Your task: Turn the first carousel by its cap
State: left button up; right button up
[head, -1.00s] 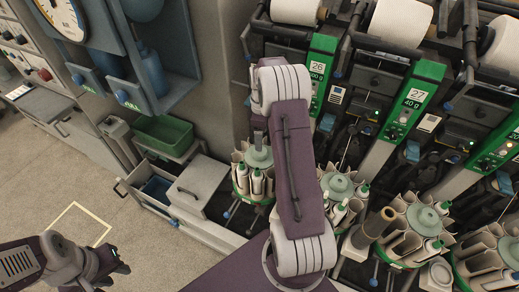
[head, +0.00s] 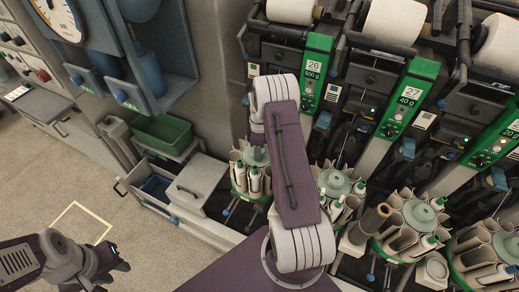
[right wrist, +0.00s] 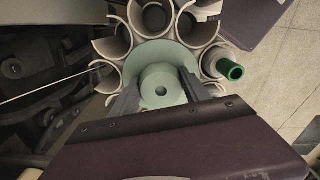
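The first carousel (head: 240,185) is the leftmost ring of pale tube holders with a green base, partly behind my right arm in the head view.
More carousels (head: 420,213) stand in a row to the right, below the winding units. A green-tipped tube (right wrist: 230,70) stands close to the right finger in the right wrist view. A green bin (head: 162,132) and open drawers are to the left. The floor at left is clear.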

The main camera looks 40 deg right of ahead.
grip_shut()
jog(key=shift+n, duration=0.3)
jog(key=n, duration=0.3)
jog(key=shift+w+d, duration=0.1)
jog(key=shift+w+n, duration=0.1)
jog(key=shift+n, duration=1.9)
jog(key=o, duration=0.8)
grip_release()
